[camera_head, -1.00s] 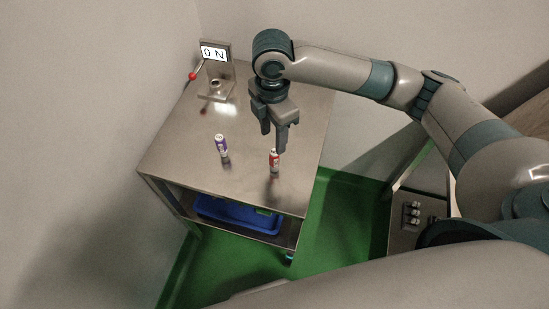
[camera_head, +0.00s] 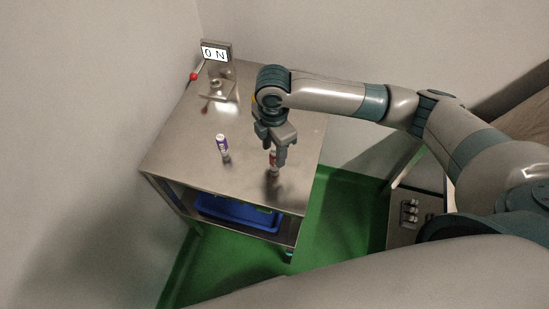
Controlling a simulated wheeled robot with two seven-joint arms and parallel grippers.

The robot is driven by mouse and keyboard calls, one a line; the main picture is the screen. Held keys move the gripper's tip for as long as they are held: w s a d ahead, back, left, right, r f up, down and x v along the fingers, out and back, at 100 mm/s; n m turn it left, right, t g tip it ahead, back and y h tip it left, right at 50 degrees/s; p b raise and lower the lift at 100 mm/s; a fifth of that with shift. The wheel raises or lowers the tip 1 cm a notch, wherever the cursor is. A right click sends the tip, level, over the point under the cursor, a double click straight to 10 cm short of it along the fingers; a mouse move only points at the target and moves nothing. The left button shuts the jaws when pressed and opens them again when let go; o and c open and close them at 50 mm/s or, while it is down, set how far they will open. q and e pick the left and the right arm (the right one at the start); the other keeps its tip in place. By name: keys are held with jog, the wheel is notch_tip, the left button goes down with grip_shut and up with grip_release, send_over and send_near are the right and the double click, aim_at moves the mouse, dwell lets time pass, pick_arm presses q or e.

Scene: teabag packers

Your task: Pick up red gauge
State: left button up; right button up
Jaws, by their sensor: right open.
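The red gauge (camera_head: 272,161) stands upright on the steel table (camera_head: 190,157), near its front right. It is a small red and white cylinder, and its upper part is partly covered by my gripper. My right gripper (camera_head: 275,156) points down at the red gauge with its fingers apart, one on either side in the picture. I cannot tell whether the fingers touch it. My left gripper is not in view.
A purple and white cylinder (camera_head: 222,143) stands to the left of the red gauge. A metal device with a display (camera_head: 215,51) and a red-knobbed lever (camera_head: 194,76) stands at the back left. A blue bin (camera_head: 238,213) sits on the shelf below. Walls close the left and back.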

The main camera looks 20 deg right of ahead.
jog(key=shift+d+f+p, duration=0.1)
jog(key=shift+f+p, duration=0.35)
jog(key=shift+f, duration=1.45)
jog(key=shift+c, duration=0.3)
jog(key=c, duration=1.1)
